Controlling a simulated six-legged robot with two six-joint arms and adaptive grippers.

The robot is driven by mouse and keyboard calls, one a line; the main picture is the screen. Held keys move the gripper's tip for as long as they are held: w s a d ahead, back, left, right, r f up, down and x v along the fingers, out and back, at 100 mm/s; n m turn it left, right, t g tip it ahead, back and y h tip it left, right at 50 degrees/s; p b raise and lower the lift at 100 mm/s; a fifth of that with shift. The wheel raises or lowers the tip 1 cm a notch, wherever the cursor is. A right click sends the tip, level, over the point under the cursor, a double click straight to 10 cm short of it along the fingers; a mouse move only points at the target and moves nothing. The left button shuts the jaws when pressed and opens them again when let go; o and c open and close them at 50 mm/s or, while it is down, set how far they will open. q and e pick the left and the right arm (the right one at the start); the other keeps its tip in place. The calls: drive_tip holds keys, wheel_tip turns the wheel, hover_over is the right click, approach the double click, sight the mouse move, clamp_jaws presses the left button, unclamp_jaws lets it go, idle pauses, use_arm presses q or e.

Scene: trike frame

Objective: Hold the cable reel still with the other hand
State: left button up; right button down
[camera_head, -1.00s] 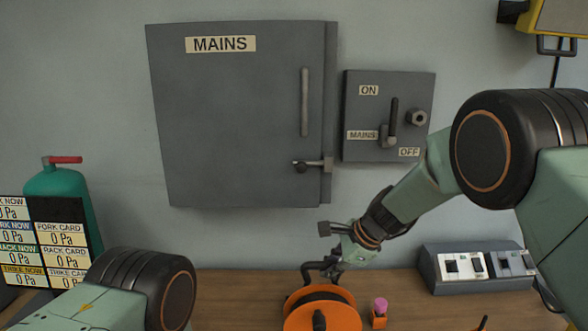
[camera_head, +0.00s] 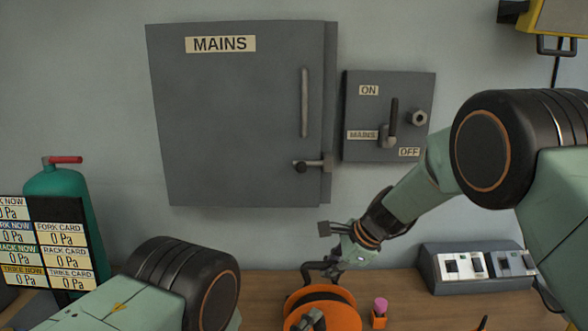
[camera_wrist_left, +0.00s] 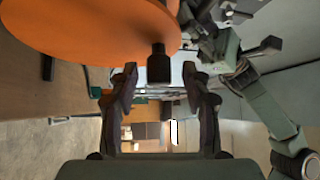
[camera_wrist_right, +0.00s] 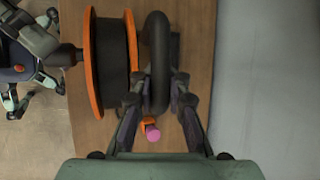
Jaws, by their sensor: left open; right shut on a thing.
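The cable reel (camera_head: 335,298) stands on the bench, with orange flanges and dark cable wound between them. My right gripper (camera_head: 332,268) is behind it, shut on a thick black curved piece (camera_wrist_right: 158,40) beside the reel. Whether that piece is cable or handle I cannot tell. My left gripper (camera_wrist_left: 160,78) is open in front of the reel. The reel's orange flange (camera_wrist_left: 85,30) fills the top left of the left wrist view. A dark knob (camera_wrist_left: 158,66) on it shows between the left fingertips; contact cannot be told. In the head view, the left gripper's tip (camera_head: 314,319) overlaps the reel's front.
A small orange block with a pink top (camera_head: 380,311) stands close right of the reel. A grey switch box (camera_head: 476,267) is farther right. The MAINS cabinet (camera_head: 235,120) and lever box (camera_head: 389,115) hang on the wall. A green cylinder (camera_head: 65,190) stands at left.

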use_arm(q)
drive_tip(key=shift+x, duration=0.95)
drive_tip(key=c, duration=0.8)
drive_tip(key=o, duration=0.9)
drive_tip(key=shift+c, duration=0.2)
drive_tip(key=v, duration=1.2)
drive_tip(key=shift+c, duration=0.3)
drive_tip(key=shift+w+d, duration=0.1)
